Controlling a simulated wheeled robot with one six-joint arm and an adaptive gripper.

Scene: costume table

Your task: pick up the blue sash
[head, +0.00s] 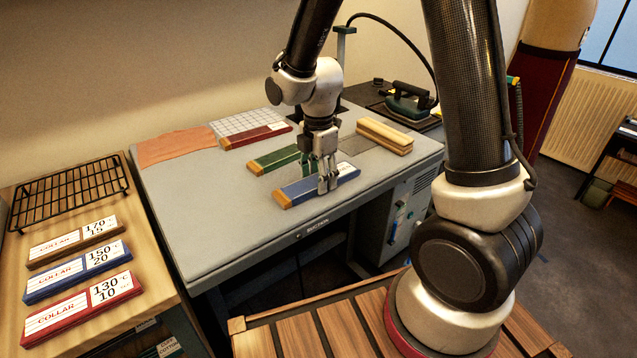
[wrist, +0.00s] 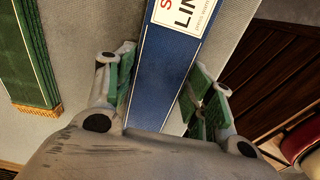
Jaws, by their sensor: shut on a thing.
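The blue sash (head: 298,191) is a flat folded bundle with a tan end and a white label, at the front of the grey pressing table (head: 200,240). My gripper (head: 325,178) is over its right part, with fingers on both long sides, shut on it. In the wrist view the blue sash (wrist: 165,62) runs between the green pads of my gripper (wrist: 160,78). I cannot tell whether the sash touches the table or is slightly above it.
A green sash (head: 272,160) lies just behind, also in the wrist view (wrist: 28,55), and a red sash (head: 255,135) farther back. A wooden block (head: 384,136) and an iron (head: 408,105) are right. A side bench holds collar bundles (head: 80,270) and a rack (head: 70,190).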

